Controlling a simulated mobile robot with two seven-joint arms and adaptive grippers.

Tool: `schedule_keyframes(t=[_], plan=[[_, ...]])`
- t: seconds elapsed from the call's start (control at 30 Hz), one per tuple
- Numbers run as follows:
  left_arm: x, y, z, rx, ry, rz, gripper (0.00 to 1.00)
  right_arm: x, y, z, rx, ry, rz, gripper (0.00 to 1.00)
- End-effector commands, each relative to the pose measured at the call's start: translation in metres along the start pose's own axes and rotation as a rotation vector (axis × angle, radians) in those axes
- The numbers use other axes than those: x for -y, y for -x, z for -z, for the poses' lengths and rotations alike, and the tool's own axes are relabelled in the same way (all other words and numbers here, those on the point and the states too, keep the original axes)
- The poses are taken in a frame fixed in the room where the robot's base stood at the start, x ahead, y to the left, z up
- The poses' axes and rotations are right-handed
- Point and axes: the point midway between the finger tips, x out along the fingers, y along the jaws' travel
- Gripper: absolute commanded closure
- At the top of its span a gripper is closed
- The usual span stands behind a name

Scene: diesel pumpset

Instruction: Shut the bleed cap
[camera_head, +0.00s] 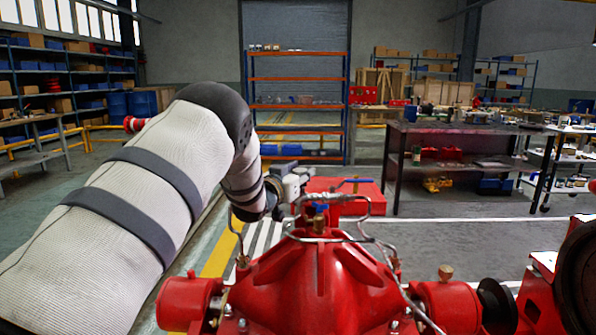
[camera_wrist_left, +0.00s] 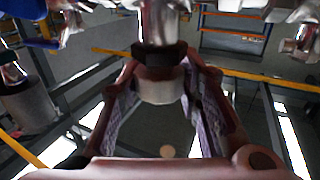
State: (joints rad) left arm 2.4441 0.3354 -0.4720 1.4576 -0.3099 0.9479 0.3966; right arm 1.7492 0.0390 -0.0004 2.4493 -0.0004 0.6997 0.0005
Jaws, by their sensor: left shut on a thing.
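My left arm (camera_head: 130,190) reaches in from the left to beyond the red pump casing (camera_head: 325,285). Its gripper is small and hard to make out behind the pump in the head view. In the left wrist view, the two fingers of my left gripper (camera_wrist_left: 165,84) are closed around a short pale metal cap (camera_wrist_left: 160,92), which looks like the bleed cap. A dark hex collar (camera_wrist_left: 160,60) and a shiny metal stem (camera_wrist_left: 160,22) adjoin it. The cap's turned position cannot be told. My right gripper is not in view.
Thin metal pipes (camera_head: 372,238) and a blue-handled valve (camera_head: 320,208) stand on top of the pump. A dark workbench (camera_head: 455,130) and an orange shelf rack (camera_head: 297,80) are well behind. Open floor (camera_head: 480,240) lies to the right.

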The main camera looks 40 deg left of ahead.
Motion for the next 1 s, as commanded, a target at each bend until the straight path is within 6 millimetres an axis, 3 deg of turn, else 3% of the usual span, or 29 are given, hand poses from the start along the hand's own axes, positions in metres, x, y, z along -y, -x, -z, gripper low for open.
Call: schedule_keyframes(t=[0.17, 0.5, 1.0], plan=[[0.0026, 0.0009, 0.0032, -0.003, 0.002, -0.119, 0.96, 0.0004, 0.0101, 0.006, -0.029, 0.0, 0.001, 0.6], [0.0012, -0.0001, -0.0014, 0.002, 0.0, -0.31, 0.96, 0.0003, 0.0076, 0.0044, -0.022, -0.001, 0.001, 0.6], [0.0, 0.0003, -0.0011, 0.003, 0.001, -0.383, 0.96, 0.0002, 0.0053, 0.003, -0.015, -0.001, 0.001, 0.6]])
